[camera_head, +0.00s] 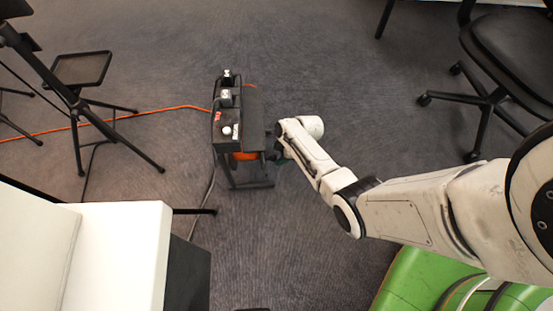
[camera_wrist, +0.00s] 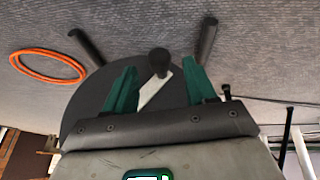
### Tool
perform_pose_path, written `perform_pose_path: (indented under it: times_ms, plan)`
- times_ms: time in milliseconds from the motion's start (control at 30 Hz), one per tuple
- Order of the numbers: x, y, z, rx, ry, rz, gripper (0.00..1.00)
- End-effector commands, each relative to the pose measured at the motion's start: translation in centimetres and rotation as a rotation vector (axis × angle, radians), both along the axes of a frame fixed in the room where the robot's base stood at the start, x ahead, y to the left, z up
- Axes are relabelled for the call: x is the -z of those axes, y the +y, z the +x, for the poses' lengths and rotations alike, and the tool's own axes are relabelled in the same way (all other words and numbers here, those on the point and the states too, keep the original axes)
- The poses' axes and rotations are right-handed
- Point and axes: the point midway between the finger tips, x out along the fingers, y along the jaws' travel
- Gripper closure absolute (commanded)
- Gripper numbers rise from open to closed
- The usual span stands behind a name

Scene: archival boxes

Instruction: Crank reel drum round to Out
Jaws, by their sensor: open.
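The cable reel (camera_head: 250,115) stands on the carpet in its black frame, with orange cable showing low on its drum. In the wrist view the dark round drum side (camera_wrist: 85,108) faces me. A pale crank arm (camera_wrist: 154,92) on it ends in a black knob (camera_wrist: 159,58). My gripper (camera_wrist: 168,76) is open, its green fingers on either side of the crank arm and knob, with gaps showing on both sides. In the head view my wrist hides most of the gripper beside the reel's right side. I cannot read an Out mark.
An orange cable (camera_head: 160,110) runs left across the floor, past black stands (camera_head: 80,70). A white box-like block (camera_head: 115,250) is at the lower left. An office chair (camera_head: 490,95) stands at the upper right. The carpet between reel and chair is clear.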

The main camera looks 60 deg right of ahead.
Motion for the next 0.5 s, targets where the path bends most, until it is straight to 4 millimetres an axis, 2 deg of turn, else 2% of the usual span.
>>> perform_pose_path:
  times_ms: [33, 200, 500]
  plan:
    - [1.1, 0.1, 0.3, -0.001, -0.001, -0.001, 0.44]
    - [2.5, 0.4, 0.9, -0.001, 0.0, 0.0, 0.44]
    - [2.8, 0.5, 1.2, 0.0, -0.001, 0.0, 0.44]
